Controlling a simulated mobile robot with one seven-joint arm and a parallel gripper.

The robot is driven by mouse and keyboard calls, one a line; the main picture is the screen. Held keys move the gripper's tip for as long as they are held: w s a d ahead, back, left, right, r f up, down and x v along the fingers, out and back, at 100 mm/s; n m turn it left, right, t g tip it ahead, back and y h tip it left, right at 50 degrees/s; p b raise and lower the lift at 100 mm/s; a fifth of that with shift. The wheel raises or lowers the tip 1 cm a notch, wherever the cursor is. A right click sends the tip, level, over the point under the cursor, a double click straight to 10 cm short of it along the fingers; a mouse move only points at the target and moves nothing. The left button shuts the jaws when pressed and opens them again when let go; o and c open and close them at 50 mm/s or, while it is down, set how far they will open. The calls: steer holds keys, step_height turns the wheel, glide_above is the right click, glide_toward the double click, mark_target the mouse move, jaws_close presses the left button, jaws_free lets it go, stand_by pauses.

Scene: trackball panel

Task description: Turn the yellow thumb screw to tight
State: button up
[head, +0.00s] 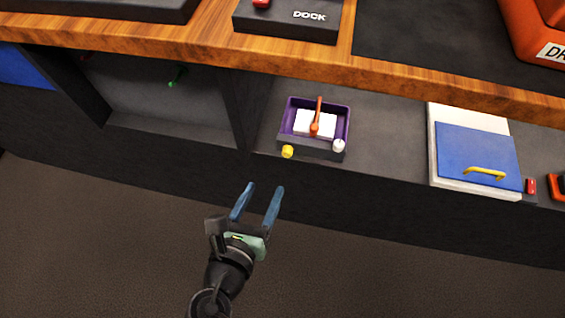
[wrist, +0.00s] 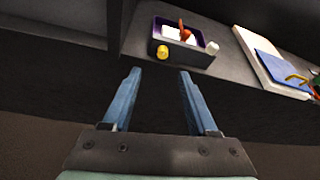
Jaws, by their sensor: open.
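The yellow thumb screw (head: 287,152) is a small knob on the front left of a dark box with a purple rim (head: 284,112). The box sits on the shelf under the wooden counter. The screw also shows in the wrist view (wrist: 162,52), just beyond and between my fingertips. A white knob (head: 338,146) is at the box's front right, and an orange lever (head: 316,120) stands over white pads inside. My gripper (head: 260,188) has blue fingers, is open and empty, and is in front of and below the shelf edge, apart from the screw. It shows in the wrist view too (wrist: 160,72).
A blue panel with a yellow handle (head: 484,174) stands to the right on the shelf. Left of the box is a divider (head: 240,105) and an open bay with a green knob (head: 177,75). The wooden counter (head: 200,50) overhangs above. The floor before the shelf is clear.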

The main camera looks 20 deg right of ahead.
mark_target(286, 154)
steer(key=shift+n, duration=0.3)
steer(key=b+x, duration=0.1)
steer(key=x, duration=0.3)
steer(key=b+x, duration=0.2)
steer(key=x, duration=0.1)
steer(key=b+x, duration=0.1)
steer(key=x, duration=0.3)
steer(key=shift+d+f, duration=0.35)
steer(key=shift+f, duration=0.15)
steer(key=shift+w+d+f+b, duration=0.15)
steer(key=shift+w+d+b, duration=0.2)
steer(key=shift+w+d, duration=0.1)
steer(key=shift+c, duration=0.3)
jaws_close()
